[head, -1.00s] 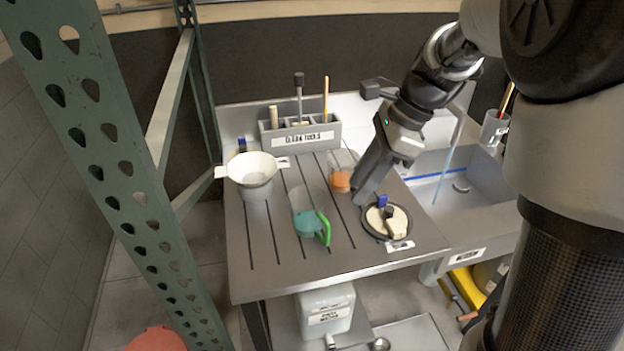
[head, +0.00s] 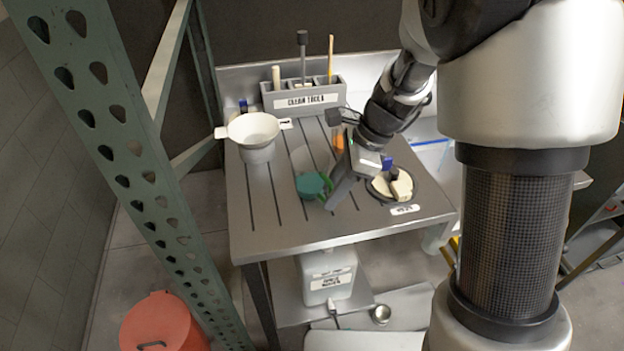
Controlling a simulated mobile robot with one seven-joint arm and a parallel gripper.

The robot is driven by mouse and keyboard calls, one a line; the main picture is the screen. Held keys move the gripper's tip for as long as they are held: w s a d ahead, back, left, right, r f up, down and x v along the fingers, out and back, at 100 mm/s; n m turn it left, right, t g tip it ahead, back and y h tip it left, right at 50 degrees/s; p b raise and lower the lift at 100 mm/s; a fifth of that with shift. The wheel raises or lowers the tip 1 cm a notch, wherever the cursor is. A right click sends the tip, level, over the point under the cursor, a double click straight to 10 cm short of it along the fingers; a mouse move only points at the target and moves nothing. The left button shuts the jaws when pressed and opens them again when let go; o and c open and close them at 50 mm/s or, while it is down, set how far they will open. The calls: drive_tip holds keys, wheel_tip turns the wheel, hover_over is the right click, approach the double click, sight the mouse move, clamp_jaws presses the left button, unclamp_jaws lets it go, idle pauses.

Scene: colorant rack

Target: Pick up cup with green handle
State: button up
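The cup with the green handle (head: 311,185) lies on its side on the grooved metal table (head: 262,228), its teal end facing me. Its green handle is partly hidden behind my gripper. My gripper (head: 334,205) points down at the cup's right side, its fingertips by the handle. I cannot tell whether the fingers touch the handle or how far apart they are.
A white funnel-like bowl (head: 254,128) stands at the back left and a clean tools holder (head: 303,97) behind. An orange object (head: 338,140) is behind my gripper. A round dish with a cream-coloured item (head: 391,186) is close on the right. A green perforated post (head: 120,150) rises at left.

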drive_tip(key=shift+x, duration=0.8)
drive_tip(key=shift+c, duration=0.4)
clamp_jaws()
drive_tip(key=shift+r, duration=0.1)
drive_tip(key=shift+r, duration=0.15)
